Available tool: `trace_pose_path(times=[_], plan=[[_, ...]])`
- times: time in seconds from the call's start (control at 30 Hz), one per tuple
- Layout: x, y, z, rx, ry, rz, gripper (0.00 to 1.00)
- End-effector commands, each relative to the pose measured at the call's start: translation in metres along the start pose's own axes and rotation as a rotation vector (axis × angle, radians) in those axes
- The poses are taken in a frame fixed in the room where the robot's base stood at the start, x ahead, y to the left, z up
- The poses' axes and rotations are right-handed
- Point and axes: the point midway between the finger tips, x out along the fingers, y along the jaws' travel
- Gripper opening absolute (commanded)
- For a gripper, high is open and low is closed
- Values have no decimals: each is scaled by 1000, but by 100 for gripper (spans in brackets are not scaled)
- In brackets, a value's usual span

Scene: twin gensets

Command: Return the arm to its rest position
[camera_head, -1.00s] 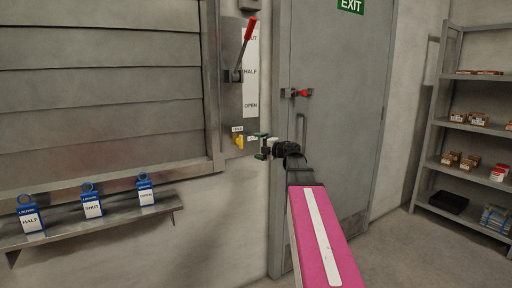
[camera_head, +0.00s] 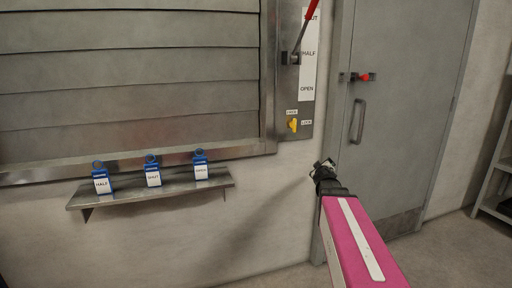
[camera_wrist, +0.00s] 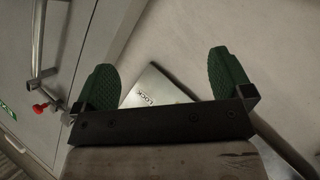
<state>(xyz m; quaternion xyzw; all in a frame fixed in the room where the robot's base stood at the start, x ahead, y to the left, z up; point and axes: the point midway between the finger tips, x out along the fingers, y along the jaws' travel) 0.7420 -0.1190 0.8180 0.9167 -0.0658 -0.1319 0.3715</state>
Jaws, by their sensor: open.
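My arm, with its pink link, reaches up from the lower right in the head view. My gripper (camera_head: 325,166) is at its end, in front of the wall beside the grey door, below and right of the control plate. In the wrist view its two green fingertips (camera_wrist: 165,85) are spread wide with nothing between them. A plate marked LOCK (camera_wrist: 150,90) shows behind the fingers, apart from them. The yellow knob (camera_head: 292,125) sits on the control plate (camera_head: 307,100), clear of the gripper.
A red-handled lever (camera_head: 304,30) is above the knob by the SHUT, HALF and OPEN label. The grey door (camera_head: 410,110) has a red latch (camera_head: 364,77) and a pull handle (camera_head: 357,121). Three blue tags stand on the wall shelf (camera_head: 130,194) at left. A rack (camera_head: 495,180) is far right.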

Motion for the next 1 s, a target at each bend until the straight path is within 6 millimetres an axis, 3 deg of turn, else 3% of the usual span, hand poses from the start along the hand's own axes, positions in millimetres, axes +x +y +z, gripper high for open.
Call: trace_pose_path(times=[0.1, 0.3, 0.5, 0.7, 1.0], plan=[[-25, -45, 48, 128, -228, -72, 98], [-87, -130, 118, 309, -626, -256, 98], [-168, -206, 156, 424, -977, -485, 98], [-222, -243, 166, 468, -1174, -643, 98], [-232, -250, 166, 476, -1213, -678, 98]])
